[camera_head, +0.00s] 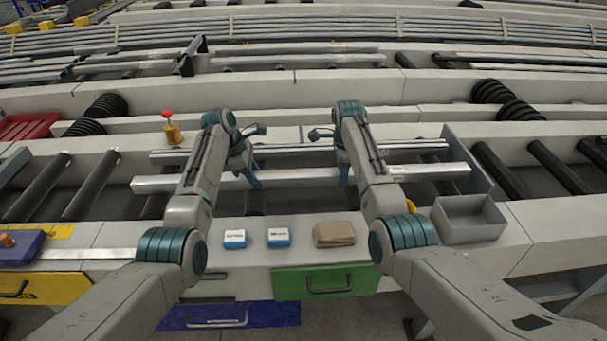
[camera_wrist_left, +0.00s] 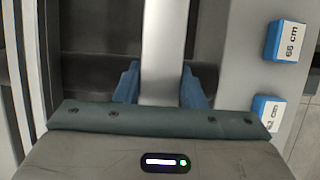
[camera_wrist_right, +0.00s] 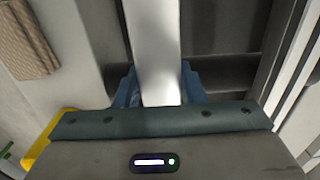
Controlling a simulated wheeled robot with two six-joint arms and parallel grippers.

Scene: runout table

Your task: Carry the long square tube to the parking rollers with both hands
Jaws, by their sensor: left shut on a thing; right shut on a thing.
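The long square tube (camera_head: 295,177) is pale metal and lies crosswise in the head view, roughly level. My left gripper (camera_head: 250,178) is shut on it left of its middle. My right gripper (camera_head: 344,175) is shut on it right of its middle. In the left wrist view the tube (camera_wrist_left: 164,50) runs between the blue fingers (camera_wrist_left: 160,86). In the right wrist view the tube (camera_wrist_right: 152,45) likewise runs between the fingers (camera_wrist_right: 160,86). I cannot tell whether it touches what is under it. Dark rollers stand at left (camera_head: 90,185) and right (camera_head: 553,166); which are the parking rollers is unclear.
Another long bar (camera_head: 290,149) lies just behind the tube. A grey open bin (camera_head: 468,220) stands near the right end. Two blue-and-white blocks (camera_head: 235,239) (camera_head: 278,237) and a brown cloth (camera_head: 335,234) lie on the front ledge. A red-topped yellow post (camera_head: 172,132) stands behind left.

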